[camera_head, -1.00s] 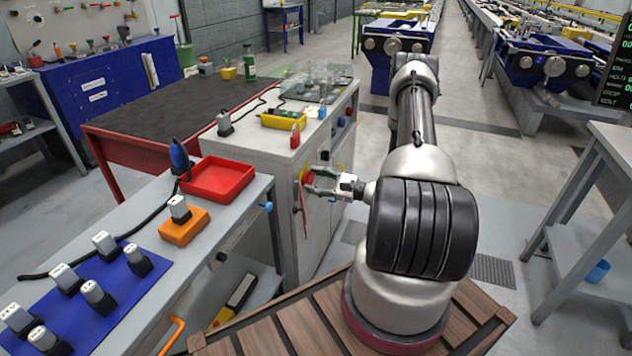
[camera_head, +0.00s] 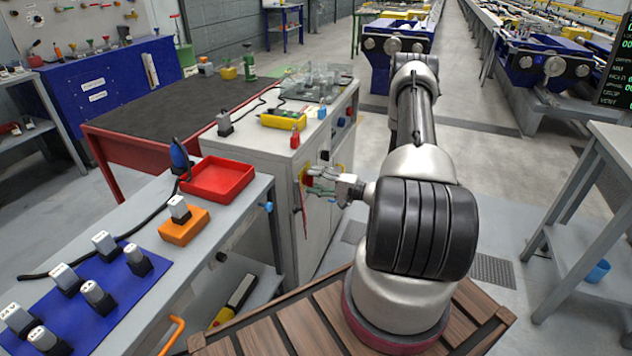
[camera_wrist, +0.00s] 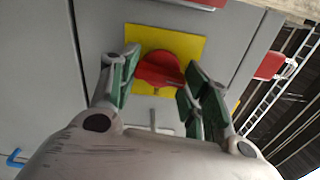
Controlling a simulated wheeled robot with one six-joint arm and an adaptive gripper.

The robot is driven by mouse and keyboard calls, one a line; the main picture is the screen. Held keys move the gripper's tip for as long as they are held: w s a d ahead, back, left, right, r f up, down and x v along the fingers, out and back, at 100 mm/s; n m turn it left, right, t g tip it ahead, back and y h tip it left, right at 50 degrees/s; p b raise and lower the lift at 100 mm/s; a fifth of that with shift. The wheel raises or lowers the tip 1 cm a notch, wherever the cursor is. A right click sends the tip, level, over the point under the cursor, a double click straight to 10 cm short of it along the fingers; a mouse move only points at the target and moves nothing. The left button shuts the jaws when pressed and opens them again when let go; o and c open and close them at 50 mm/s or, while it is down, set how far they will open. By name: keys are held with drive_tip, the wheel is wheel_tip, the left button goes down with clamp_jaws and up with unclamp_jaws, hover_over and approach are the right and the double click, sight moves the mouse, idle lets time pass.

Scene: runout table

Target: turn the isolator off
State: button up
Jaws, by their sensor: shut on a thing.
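The isolator is a red rotary knob (camera_wrist: 158,68) on a square yellow plate (camera_wrist: 190,47) fixed to a grey cabinet face, seen in the wrist view. My gripper (camera_wrist: 160,76) has its green-padded fingers on either side of the knob and is shut on it. The right finger partly covers the knob's edge. In the head view my gripper (camera_head: 322,185) reaches left to the front of the grey cabinet (camera_head: 326,230), and the knob is largely hidden there.
A red padlock (camera_head: 295,138) and a blue one (camera_head: 322,111) stand on the cabinet top, near a yellow box (camera_head: 284,120). A bench with a red tray (camera_head: 218,178) stands at left. The floor right of my arm is clear up to a grey table (camera_head: 590,215).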

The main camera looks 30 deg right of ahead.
drive_tip(key=shift+n, duration=0.6)
drive_tip(key=o, duration=1.1)
drive_tip(key=shift+c, duration=0.2)
drive_tip(key=v, duration=1.2)
